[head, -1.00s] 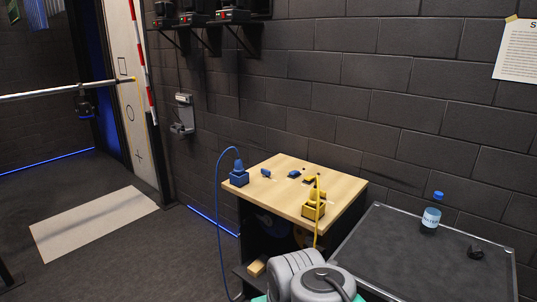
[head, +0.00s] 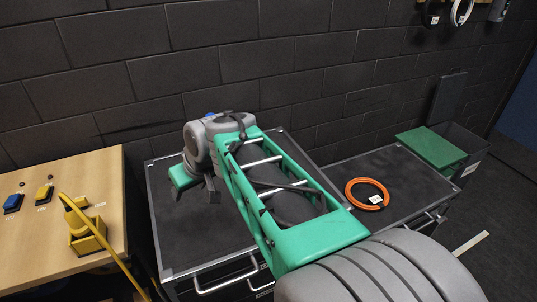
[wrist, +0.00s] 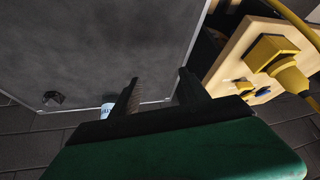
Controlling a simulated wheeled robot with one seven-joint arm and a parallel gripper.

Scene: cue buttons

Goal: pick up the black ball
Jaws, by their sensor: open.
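A small black lump (wrist: 52,98) lies on the dark cart top (wrist: 110,45), near its edge in the wrist view. It looks uneven rather than clearly round, and it is the only loose black thing I make out there. In the head view my arm covers that part of the cart top (head: 172,232), and I cannot see the lump. My gripper (wrist: 160,88) is open and empty, its two dark fingers apart. The lump is off to the left of the fingers in the wrist view, not between them.
A bottle (wrist: 107,109) stands close by, partly behind a finger. A wooden table (head: 60,192) at the left holds blue and yellow buttons and a yellow plug (head: 85,232). An orange ring (head: 368,195) lies on the right cart, beside a green-lidded bin (head: 432,148). A brick wall is behind.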

